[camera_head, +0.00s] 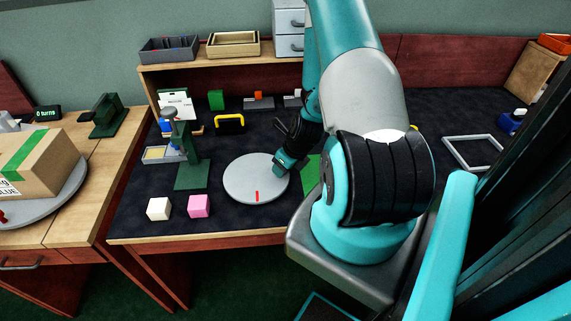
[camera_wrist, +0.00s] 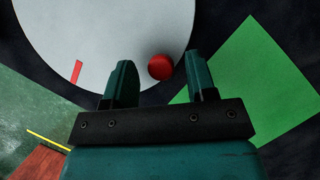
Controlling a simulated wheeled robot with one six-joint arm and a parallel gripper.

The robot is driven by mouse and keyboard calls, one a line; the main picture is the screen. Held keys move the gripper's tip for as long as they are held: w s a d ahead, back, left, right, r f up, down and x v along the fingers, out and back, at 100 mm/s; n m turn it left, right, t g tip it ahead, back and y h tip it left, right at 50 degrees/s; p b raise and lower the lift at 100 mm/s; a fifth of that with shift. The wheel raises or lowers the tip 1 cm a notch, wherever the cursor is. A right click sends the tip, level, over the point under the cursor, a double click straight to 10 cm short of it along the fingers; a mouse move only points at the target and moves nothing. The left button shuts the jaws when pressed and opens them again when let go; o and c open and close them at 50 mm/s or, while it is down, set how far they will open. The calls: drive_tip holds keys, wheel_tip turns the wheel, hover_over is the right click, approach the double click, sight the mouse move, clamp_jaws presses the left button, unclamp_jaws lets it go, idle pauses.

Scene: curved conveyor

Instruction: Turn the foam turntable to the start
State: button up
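A flat round pale-grey turntable (camera_head: 245,178) lies on the dark mat, and I take it as the foam turntable. A short red mark (camera_head: 257,196) is on its front part; the mark also shows at the left in the wrist view (camera_wrist: 76,72). A round red knob (camera_wrist: 160,67) stands near the disc's edge in the wrist view. My gripper (camera_wrist: 161,76) is open, its two dark-green fingers on either side of the knob with visible gaps. In the head view my gripper (camera_head: 283,166) is at the disc's right edge and hides the knob.
A green square (camera_head: 312,172) lies right of the disc. A white cube (camera_head: 158,208) and a pink cube (camera_head: 199,206) sit at front left. A green stand (camera_head: 192,165) rises left of the disc. A carton (camera_head: 40,165) rests on another grey turntable (camera_head: 72,195).

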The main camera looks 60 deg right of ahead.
drive_tip(key=p+v, duration=1.1)
drive_tip(key=v, duration=0.6)
drive_tip(key=shift+r, duration=0.3)
